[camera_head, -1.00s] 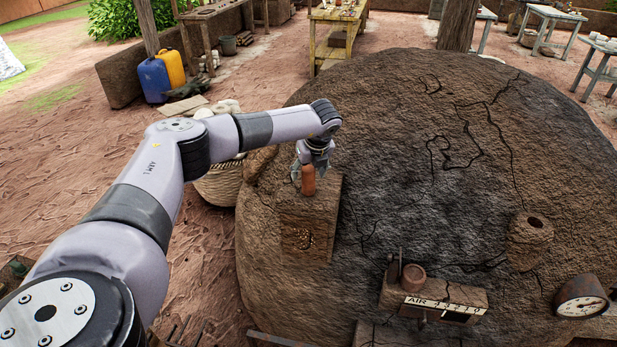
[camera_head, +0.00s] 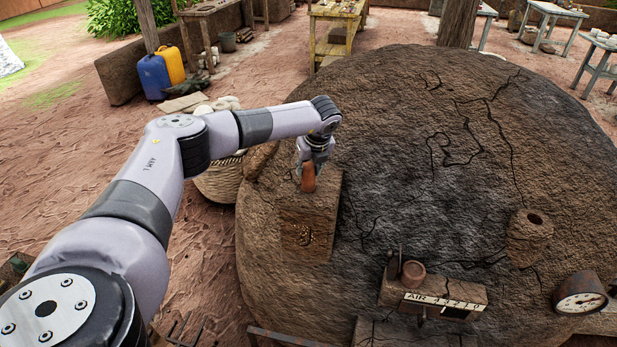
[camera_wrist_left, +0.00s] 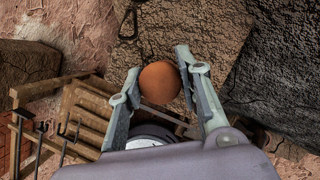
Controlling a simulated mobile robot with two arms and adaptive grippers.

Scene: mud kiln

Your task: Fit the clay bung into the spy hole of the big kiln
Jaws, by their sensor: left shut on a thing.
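The clay bung (camera_head: 308,178) is an orange-brown cylinder over the top of a squared clay block (camera_head: 302,212) on the kiln's left side. My left gripper (camera_head: 312,168) comes from above and is shut on its upper part. In the left wrist view the bung's round orange end (camera_wrist_left: 160,83) shows between the two fingers. I cannot tell whether its foot still touches the block. The big kiln (camera_head: 430,160) is a cracked brown dome. A raised collar with a dark round hole (camera_head: 535,222), which looks like the spy hole, is on its right side, unplugged. My right gripper is not in view.
A box marked AIR (camera_head: 440,297) with a small brown pot-shaped piece (camera_head: 413,272) juts from the kiln's front. A round dial gauge (camera_head: 580,295) is at the lower right. A woven basket (camera_head: 218,184) stands left of the kiln. The air above the dome looks clear.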

